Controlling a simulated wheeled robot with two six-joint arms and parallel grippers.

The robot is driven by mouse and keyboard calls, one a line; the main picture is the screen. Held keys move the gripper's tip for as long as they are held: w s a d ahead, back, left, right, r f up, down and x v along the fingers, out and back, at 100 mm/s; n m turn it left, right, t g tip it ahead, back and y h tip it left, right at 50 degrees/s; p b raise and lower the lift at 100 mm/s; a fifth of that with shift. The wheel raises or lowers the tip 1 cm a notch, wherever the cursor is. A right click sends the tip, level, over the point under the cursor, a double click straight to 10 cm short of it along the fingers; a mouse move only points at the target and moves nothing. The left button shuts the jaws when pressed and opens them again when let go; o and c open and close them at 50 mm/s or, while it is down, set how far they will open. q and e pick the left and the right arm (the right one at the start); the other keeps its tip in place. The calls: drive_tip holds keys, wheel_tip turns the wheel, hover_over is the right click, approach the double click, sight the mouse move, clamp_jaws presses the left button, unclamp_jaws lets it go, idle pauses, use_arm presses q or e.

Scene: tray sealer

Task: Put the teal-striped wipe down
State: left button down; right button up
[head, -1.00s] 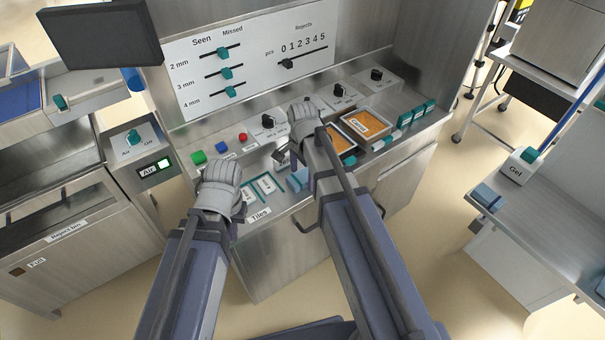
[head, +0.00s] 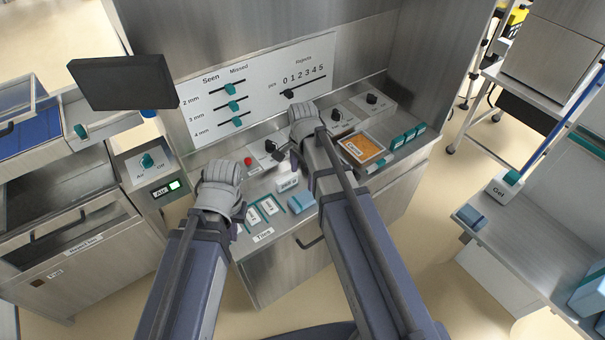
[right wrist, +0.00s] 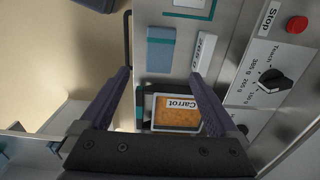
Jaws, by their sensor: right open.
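A blue folded wipe with a teal stripe (right wrist: 160,55) lies flat on the steel counter in the right wrist view. It also shows in the head view (head: 301,203), left of my right forearm. My right gripper (right wrist: 160,72) is open, its two fingers apart with the wipe visible between and beyond their tips; nothing is held. In the head view my right gripper (head: 285,156) is partly hidden by its own wrist. My left gripper (head: 222,192) is over the left part of the counter, its jaws hidden from view.
White labelled tiles (head: 268,207) lie left of the wipe, and a white labelled block (head: 288,182) stands behind it. Knobs and a red button (head: 248,161) line the back.

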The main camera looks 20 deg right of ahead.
use_arm(q)
drive_tip(key=shift+r, duration=0.4)
use_arm(e)
drive_tip(key=shift+r, duration=0.45)
drive_tip(key=s+a+n+h, duration=0.1)
drive_tip(key=s+a+n, duration=0.9)
drive_tip(key=s+n, duration=0.4)
drive_tip(key=n, duration=0.3)
drive_tip(key=shift+s+a+n, duration=0.15)
drive_tip(key=shift+a+n, duration=0.05)
drive_tip(key=shift+n, duration=0.2)
use_arm(q)
drive_tip(key=shift+d, duration=0.1)
use_arm(e)
drive_tip(key=shift+d, duration=0.1)
